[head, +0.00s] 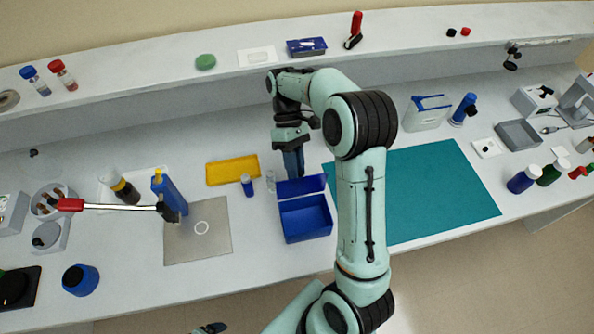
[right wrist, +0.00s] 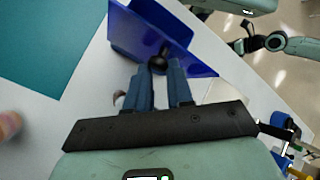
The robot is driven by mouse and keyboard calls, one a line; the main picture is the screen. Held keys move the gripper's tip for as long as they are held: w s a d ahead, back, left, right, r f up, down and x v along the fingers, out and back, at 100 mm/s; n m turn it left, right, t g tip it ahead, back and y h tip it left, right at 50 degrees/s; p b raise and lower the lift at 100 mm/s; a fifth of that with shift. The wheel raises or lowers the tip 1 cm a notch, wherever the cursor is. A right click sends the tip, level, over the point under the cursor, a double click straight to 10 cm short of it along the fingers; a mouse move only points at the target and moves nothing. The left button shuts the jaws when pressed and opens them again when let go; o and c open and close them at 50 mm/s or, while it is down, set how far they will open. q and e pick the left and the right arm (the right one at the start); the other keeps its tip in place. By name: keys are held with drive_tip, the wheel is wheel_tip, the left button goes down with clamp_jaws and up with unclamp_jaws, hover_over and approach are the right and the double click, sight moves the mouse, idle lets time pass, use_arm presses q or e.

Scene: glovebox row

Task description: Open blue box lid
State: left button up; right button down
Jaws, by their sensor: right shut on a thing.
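The blue box (head: 306,230) stands on the bench at the middle, its inside showing and empty. Its blue lid (head: 312,184) is raised along the box's far edge. My right gripper (head: 295,174) reaches down from behind to the lid. In the right wrist view its blue fingers (right wrist: 160,78) are shut on the dark round knob (right wrist: 158,61) of the lid, with blue panels of box and lid around it. A small dark part of my left gripper (head: 212,328) shows at the bottom edge of the head view; its jaws are not readable.
A teal mat (head: 430,190) lies to the right of the box. A blue cup (head: 247,185), a clear vial (head: 270,181) and a yellow tray (head: 232,169) stand close on the left. A grey plate (head: 205,245) lies further left. Bench in front of the box is clear.

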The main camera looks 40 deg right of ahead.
drive_tip(key=shift+w+d+f+g, duration=0.15)
drive_tip(key=shift+d+f+g, duration=0.4)
drive_tip(key=shift+f, duration=0.2)
drive_tip(key=c, duration=1)
unclamp_jaws()
drive_tip(key=shift+d, duration=0.25)
drive_tip(key=shift+a+r, duration=0.2)
